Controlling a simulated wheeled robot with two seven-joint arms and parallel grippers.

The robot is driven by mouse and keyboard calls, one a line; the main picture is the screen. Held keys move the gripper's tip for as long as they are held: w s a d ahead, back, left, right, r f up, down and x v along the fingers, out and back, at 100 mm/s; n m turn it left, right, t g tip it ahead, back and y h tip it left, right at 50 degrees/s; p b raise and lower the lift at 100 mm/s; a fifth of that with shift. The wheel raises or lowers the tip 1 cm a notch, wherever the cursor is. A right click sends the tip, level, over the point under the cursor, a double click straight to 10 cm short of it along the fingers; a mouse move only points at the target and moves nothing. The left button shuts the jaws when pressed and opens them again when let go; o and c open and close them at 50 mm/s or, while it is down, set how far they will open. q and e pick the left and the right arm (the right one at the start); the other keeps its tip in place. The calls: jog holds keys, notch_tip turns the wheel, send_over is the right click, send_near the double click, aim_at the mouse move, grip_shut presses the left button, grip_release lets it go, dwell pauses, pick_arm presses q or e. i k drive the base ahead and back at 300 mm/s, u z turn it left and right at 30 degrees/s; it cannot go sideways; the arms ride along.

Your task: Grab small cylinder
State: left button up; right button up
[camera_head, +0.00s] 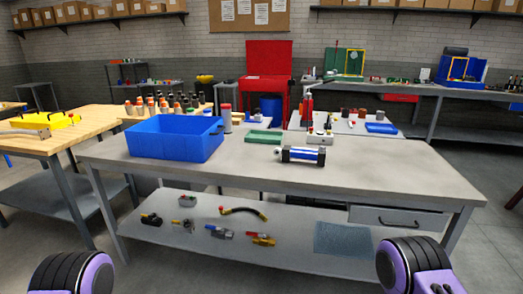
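A small cylinder (303,154) with black end caps, a pale silver body and a blue band lies on its side on the grey workbench (370,180), right of the bench's middle. A thin pale rod end seems to stick out at its left. Neither of my grippers shows in the head view. Only rounded purple and black parts of my arms show at the bottom left and bottom right corners, well apart from the cylinder.
A blue bin (172,147) stands on the bench's left. A green tray (264,136) and a small device (320,136) sit behind the cylinder. The bench's right side and front strip are clear. Tools and a hose (243,211) lie on the lower shelf, near a drawer (398,217).

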aim_at(319, 156)
jog(key=u, duration=0.1)
jog(key=i, duration=0.9)
jog(key=z, duration=0.25)
